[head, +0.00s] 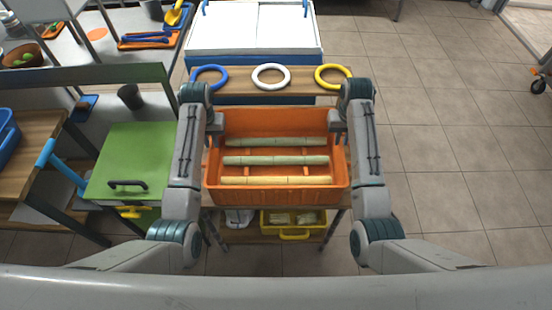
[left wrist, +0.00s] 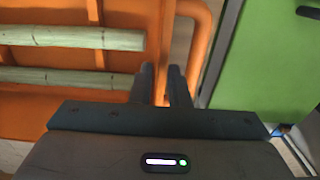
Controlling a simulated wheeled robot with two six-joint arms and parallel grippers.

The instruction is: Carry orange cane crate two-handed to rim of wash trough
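The orange cane crate (head: 280,193) is between my two arms in the head view, with three pale green and yellowish cane lengths (head: 275,160) lying crosswise inside. My left gripper (head: 214,124) is at the crate's left wall. In the left wrist view its two fingers (left wrist: 166,85) are close together on either side of the orange wall (left wrist: 160,40), shut on it. My right gripper (head: 340,124) is at the right wall in a mirrored pose; its finger gap is too small to make out. I cannot tell whether the crate's underside touches the table. No trough is clearly identifiable.
A wooden table edge (head: 300,84) with blue, white and yellow rings lies just beyond the crate. A white-topped, blue-sided unit (head: 255,30) stands behind it. A green-topped cabinet (head: 135,160) is close on the left. Open tiled floor (head: 460,150) lies right.

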